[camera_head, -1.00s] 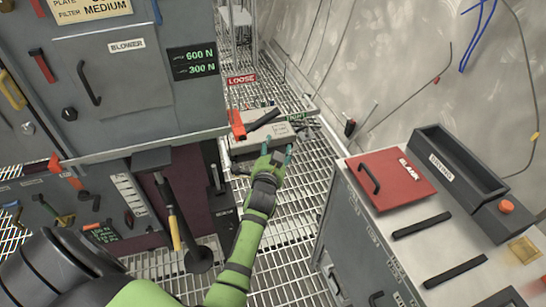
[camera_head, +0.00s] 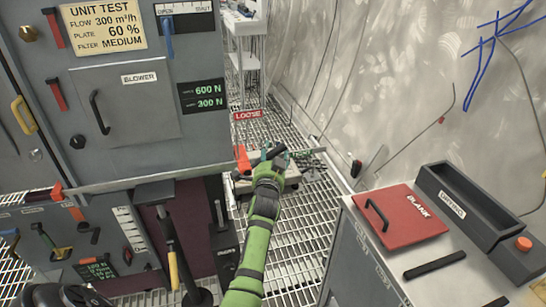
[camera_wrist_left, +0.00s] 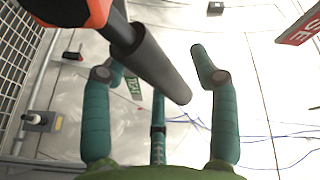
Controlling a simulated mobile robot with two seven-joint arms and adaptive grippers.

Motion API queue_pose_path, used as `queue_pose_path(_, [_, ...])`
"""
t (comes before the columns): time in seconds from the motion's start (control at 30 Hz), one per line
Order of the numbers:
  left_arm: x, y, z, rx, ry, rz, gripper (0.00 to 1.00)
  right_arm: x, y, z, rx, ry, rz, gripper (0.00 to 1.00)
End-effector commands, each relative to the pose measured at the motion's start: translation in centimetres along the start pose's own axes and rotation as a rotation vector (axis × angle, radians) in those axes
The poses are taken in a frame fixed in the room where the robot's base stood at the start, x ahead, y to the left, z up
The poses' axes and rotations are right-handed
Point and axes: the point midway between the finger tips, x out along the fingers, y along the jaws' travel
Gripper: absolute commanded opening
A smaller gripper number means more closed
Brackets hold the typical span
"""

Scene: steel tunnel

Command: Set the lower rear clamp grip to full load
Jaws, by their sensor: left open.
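A clamp lever with an orange base (camera_head: 243,158) and a dark round grip (camera_head: 276,152) stands beyond the panel's right edge, below a red LOOSE sign (camera_head: 248,115). My left gripper (camera_head: 268,160) is at this lever and covers part of it. In the left wrist view the dark grip (camera_wrist_left: 155,68) runs slantwise between and in front of my open teal fingers (camera_wrist_left: 152,62), with the orange part (camera_wrist_left: 95,10) at the top left. I cannot tell if the fingers touch it. My right gripper is not in view.
The grey panel (camera_head: 135,100) on the left carries a blower door and a green-lettered display (camera_head: 203,96) reading 600 N above a smaller number. A bench with a red BLANK plate (camera_head: 402,215) and a black bin (camera_head: 465,200) stands right. Grating floor lies between.

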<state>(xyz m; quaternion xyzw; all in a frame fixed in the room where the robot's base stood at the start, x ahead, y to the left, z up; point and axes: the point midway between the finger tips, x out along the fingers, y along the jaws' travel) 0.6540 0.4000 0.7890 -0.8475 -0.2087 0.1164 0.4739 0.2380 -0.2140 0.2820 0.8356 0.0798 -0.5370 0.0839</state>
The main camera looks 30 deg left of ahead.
Motion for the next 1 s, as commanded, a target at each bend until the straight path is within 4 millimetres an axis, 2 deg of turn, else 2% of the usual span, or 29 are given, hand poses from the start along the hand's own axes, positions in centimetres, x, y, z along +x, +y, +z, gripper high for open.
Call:
queue_pose_path(0.1, [0.0, 0.0, 0.0, 0.000, 0.000, 0.000, 0.60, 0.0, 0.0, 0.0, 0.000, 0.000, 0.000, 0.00])
queue_pose_path(0.17, [0.0, 0.0, 0.0, 0.000, 0.000, 0.000, 0.36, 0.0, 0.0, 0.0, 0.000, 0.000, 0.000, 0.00])
queue_pose_path(0.2, [0.0, 0.0, 0.0, 0.000, 0.000, 0.000, 0.20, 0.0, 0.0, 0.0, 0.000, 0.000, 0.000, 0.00])
queue_pose_path(0.27, [0.0, 0.0, 0.0, 0.000, 0.000, 0.000, 0.00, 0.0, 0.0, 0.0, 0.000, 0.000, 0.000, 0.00])
queue_pose_path(0.67, [0.0, 0.2, 0.0, 0.023, -0.006, 0.010, 0.00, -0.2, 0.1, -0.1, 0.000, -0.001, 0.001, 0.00])
queue_pose_path(1.0, [0.2, 1.8, 0.4, 0.202, -0.043, 0.070, 0.00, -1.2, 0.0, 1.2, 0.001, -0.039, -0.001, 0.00])
